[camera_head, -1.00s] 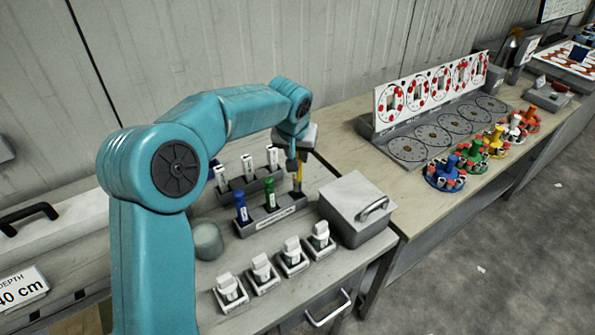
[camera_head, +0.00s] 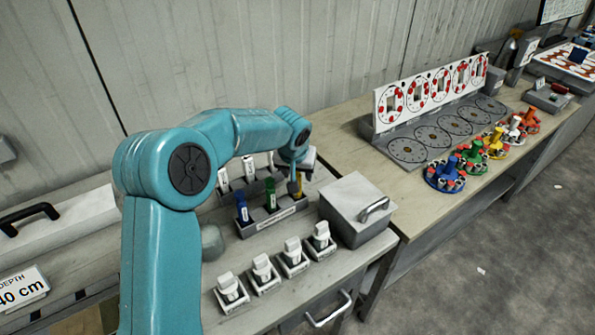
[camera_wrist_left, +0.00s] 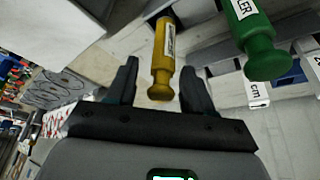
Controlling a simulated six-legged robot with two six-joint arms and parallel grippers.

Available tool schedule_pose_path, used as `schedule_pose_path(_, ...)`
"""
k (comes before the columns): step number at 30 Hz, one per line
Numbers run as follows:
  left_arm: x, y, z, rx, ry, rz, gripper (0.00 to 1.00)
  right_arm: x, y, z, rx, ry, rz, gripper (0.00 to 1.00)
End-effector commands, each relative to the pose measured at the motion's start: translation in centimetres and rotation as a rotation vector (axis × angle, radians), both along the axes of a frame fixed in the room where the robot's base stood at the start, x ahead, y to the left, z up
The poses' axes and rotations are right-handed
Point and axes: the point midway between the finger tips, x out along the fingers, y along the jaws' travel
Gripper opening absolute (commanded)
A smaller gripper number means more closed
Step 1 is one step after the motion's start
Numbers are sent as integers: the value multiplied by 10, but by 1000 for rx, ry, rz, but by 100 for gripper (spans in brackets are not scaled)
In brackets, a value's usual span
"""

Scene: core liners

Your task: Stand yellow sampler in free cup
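The yellow sampler (camera_head: 297,188) stands at the right end of a grey rack (camera_head: 268,222), its upper part partly hidden by my left gripper (camera_head: 297,172). In the left wrist view the yellow sampler (camera_wrist_left: 163,62) has its knobbed end between the two dark fingers of my left gripper (camera_wrist_left: 160,68). The fingers are apart, with a gap visible on each side of it. The blue sampler (camera_head: 242,208) and green sampler (camera_head: 270,194) stand in the same rack. A round grey cup (camera_head: 212,242) beside the rack is mostly hidden by my arm. My right gripper is not in view.
White tubes (camera_head: 249,168) stand in a rack behind. Several white pieces in small holders (camera_head: 262,270) line the front. A grey lidded box (camera_head: 356,208) stands close on the right. The second table holds a dial board (camera_head: 432,90) and coloured carousels (camera_head: 446,174).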

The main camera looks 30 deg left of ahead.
Motion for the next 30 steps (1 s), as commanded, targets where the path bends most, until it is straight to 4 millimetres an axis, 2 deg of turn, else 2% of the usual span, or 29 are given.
schedule_pose_path(6,0,0,1,0,0,0,52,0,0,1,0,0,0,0)
schedule_pose_path(10,-2,-1,9,1,-2,0,52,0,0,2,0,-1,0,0)
schedule_pose_path(21,-31,-13,84,1,-5,0,52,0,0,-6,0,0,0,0)
schedule_pose_path(25,-38,-16,103,0,-3,1,52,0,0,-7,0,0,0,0)
schedule_pose_path(30,-42,-18,113,0,-1,0,52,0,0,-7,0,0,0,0)
